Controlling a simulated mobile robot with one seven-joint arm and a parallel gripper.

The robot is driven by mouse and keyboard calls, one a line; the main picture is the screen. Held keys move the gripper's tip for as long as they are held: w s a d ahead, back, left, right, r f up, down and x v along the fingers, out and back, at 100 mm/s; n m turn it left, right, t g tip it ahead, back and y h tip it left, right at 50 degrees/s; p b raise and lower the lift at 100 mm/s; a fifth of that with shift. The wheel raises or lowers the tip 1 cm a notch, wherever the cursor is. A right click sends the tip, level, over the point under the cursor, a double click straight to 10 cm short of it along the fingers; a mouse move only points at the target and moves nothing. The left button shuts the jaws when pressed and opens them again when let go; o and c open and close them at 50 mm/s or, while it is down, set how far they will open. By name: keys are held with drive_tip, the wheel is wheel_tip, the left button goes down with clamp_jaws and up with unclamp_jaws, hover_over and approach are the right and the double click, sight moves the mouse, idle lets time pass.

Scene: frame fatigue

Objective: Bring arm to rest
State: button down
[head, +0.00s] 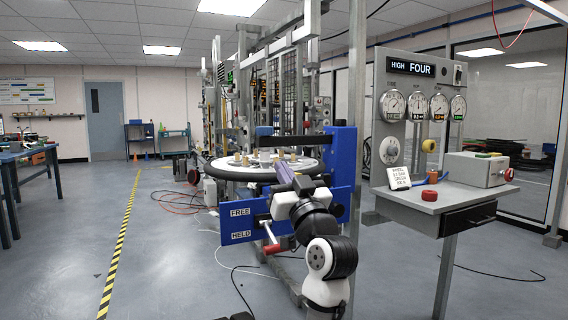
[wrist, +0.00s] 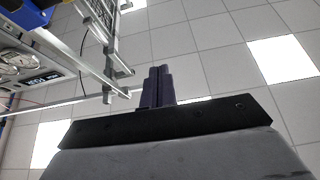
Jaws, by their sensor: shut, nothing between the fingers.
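My arm (head: 330,258) rises from the bottom of the head view, in front of a blue fixture. My gripper (head: 283,172) is at its upper end, in front of the round table's near edge in the picture. In the wrist view my gripper (wrist: 157,86) shows two dark purple fingers pressed together with nothing between them. The wrist view looks up at ceiling tiles and lights, with metal posts at the left. How far the fingers are from the fixture I cannot tell.
The blue fixture (head: 342,175) carries FREE and HELD labels and a red-handled lever (head: 272,248) close to my arm. A gauge panel (head: 412,68) and grey bench (head: 425,202) stand right. Floor at left is open; cables lie around.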

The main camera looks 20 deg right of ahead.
drive_tip(key=shift+r, duration=0.5)
drive_tip(key=shift+a, duration=0.1)
